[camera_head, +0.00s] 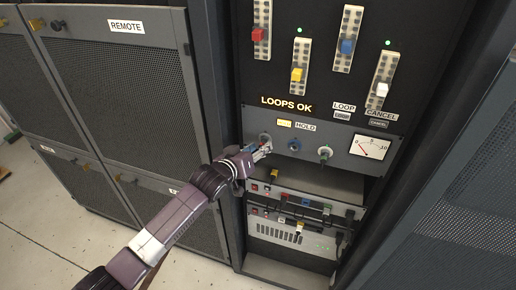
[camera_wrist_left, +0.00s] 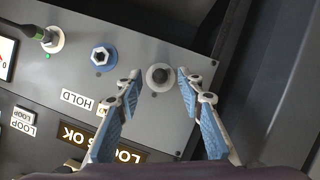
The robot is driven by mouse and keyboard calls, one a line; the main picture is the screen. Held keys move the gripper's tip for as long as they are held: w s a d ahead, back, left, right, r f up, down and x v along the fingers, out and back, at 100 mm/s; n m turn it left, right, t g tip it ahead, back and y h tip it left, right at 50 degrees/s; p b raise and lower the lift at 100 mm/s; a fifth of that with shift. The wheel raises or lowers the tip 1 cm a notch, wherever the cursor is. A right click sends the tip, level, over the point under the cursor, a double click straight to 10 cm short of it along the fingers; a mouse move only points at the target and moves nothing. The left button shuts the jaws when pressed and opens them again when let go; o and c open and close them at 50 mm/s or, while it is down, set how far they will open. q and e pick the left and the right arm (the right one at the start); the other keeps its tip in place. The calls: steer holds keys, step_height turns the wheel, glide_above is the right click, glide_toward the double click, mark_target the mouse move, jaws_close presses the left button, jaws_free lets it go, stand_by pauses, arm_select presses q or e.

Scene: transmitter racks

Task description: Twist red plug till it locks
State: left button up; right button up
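I cannot pick out a clear red plug at the panel in either view. A round grey fitting with a dark ring (camera_wrist_left: 158,77) sits on the grey panel, between my left fingertips in the left wrist view. My left gripper (camera_wrist_left: 158,74) has its blue-padded fingers spread, one on each side of this fitting. Whether the fingers touch it is unclear. In the head view my left gripper (camera_head: 266,150) is at the left end of the panel, just below the grey fitting (camera_head: 265,138). A small red piece (camera_head: 284,196) shows on the lower unit. My right gripper is not in view.
The panel also has a blue hexagonal socket (camera_head: 294,145), a green-marked plug (camera_head: 325,153) and a meter (camera_head: 371,147). Coloured sliders, including a red one (camera_head: 258,34), are above. "LOOPS OK" (camera_head: 286,103) is lit. A dark rack post (camera_head: 212,85) stands left of the panel.

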arm_select(q)
jaws_close()
steer(key=m, duration=0.1)
steer(key=m+y+p, duration=0.2)
steer(key=shift+s+d+t, duration=0.1)
steer(key=shift+d+t, duration=0.15)
steer(key=shift+t, duration=0.05)
stand_by(0.5)
steer(key=shift+d+f+m+t+y+b, duration=0.15)
steer(key=shift+m+t+y+b, duration=0.35)
steer(key=shift+m+y+b, duration=0.65)
